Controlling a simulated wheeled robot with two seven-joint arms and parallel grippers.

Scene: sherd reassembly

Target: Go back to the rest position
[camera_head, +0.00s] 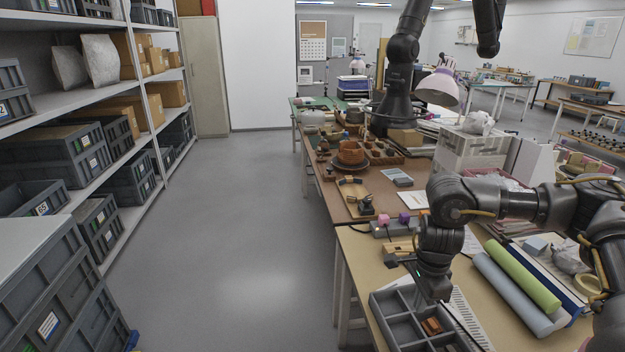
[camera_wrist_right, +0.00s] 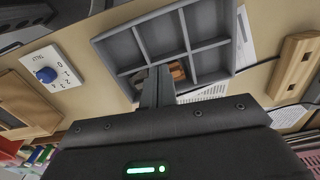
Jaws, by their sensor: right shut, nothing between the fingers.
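My right gripper (camera_head: 434,294) hangs pointing down over the grey compartment tray (camera_head: 379,315) at the near end of the bench. In the right wrist view its fingers (camera_wrist_right: 157,80) are together with nothing between them. Orange-brown sherds (camera_head: 432,326) lie in one tray compartment, close to the fingers and apart from them as far as I can tell. They also show in the wrist view (camera_wrist_right: 177,70), partly behind the fingers. My left gripper is in neither view.
A green roll (camera_head: 522,276) and a grey-blue roll (camera_head: 512,294) lie right of the tray. A stacked brown pot (camera_head: 351,153) and a dark bench-mounted arm (camera_head: 396,90) stand farther back. The floor aisle (camera_head: 240,240) is clear.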

